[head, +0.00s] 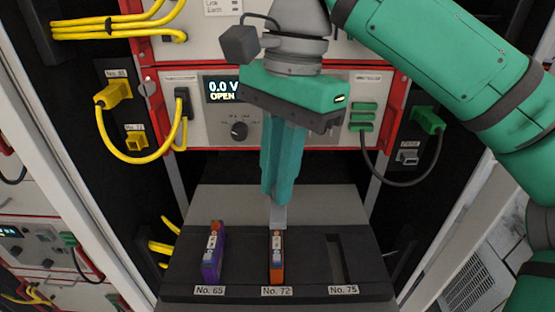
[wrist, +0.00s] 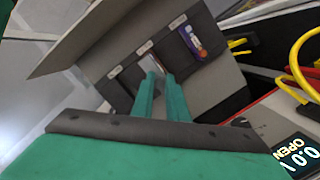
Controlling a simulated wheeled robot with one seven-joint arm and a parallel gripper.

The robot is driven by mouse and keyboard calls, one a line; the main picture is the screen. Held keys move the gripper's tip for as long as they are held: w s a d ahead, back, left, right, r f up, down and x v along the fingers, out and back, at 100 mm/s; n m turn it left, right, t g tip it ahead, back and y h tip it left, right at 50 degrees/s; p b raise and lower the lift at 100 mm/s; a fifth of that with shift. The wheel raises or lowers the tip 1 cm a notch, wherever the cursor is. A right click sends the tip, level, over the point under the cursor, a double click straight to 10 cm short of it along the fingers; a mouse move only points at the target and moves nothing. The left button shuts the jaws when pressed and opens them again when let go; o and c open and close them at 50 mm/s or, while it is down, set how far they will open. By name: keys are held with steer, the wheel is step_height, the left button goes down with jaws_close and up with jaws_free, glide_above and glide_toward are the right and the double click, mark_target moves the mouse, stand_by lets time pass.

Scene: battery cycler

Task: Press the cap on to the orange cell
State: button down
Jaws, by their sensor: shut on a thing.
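The orange cell (head: 277,262) stands in the middle slot, labelled No. 72, of the dark tray. My gripper (head: 277,200) points down above and behind it, its teal fingers shut on a small grey piece, which looks like the cap (head: 278,216). The cap's lower edge meets the top of the orange cell in the head view; I cannot tell whether they touch. In the wrist view my gripper (wrist: 157,78) holds the grey cap (wrist: 154,64) over the middle slot. The fingers and cap hide the orange cell there.
A purple cell (head: 213,252) stands in slot No. 65 on the left; it also shows in the wrist view (wrist: 191,42). Slot No. 75 (head: 337,258) on the right is empty. Behind is the cycler panel (head: 185,85), with yellow cables (head: 128,150) at left and a dark cable at right.

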steer(key=shift+f, duration=3.65)
steer(key=shift+s+a, duration=0.1)
steer(key=shift+s, duration=0.05)
steer(key=shift+f, duration=0.6)
steer(key=c, duration=1.2)
jaws_free()
steer(key=shift+r, duration=3.5)
